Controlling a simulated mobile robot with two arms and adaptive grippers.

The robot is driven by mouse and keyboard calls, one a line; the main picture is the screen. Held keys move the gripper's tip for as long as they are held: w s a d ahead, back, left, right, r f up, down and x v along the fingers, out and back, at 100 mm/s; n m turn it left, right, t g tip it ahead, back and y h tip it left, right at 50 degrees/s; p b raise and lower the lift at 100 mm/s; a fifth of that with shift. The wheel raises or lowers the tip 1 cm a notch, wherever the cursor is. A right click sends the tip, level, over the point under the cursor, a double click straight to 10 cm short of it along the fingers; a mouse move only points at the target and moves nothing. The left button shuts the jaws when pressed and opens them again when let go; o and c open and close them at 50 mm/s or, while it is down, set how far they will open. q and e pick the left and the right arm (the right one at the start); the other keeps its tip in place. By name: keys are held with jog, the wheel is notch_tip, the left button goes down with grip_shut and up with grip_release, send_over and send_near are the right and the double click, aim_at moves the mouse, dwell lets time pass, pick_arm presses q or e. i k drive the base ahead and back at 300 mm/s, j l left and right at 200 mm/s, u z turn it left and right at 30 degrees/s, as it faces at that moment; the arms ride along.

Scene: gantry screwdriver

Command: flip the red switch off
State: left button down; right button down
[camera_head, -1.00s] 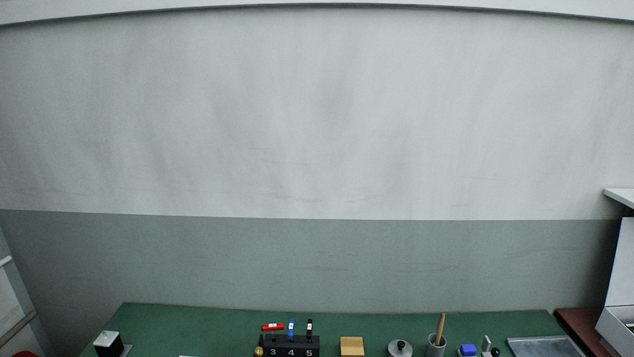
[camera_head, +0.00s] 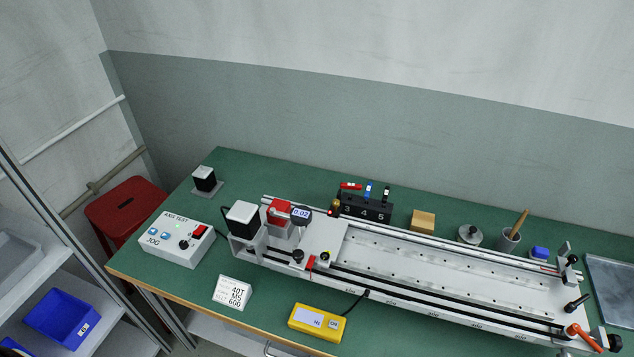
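A red switch (camera_head: 200,231) sits on the top right of a white control box (camera_head: 176,243) marked AXIS TEST and JOG, at the left of the green table. The box also carries blue buttons and a black knob. The switch is too small here to tell which side is pressed. Neither of my grippers shows in the head view.
A long linear gantry (camera_head: 430,273) runs across the green table (camera_head: 190,292) right of the box. A yellow meter (camera_head: 317,322) and a white label block (camera_head: 233,292) stand in front. A red stool (camera_head: 125,212) and blue bin (camera_head: 62,318) are left.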

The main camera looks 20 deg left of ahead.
aim_at(201, 228)
jog(key=u, duration=1.6)
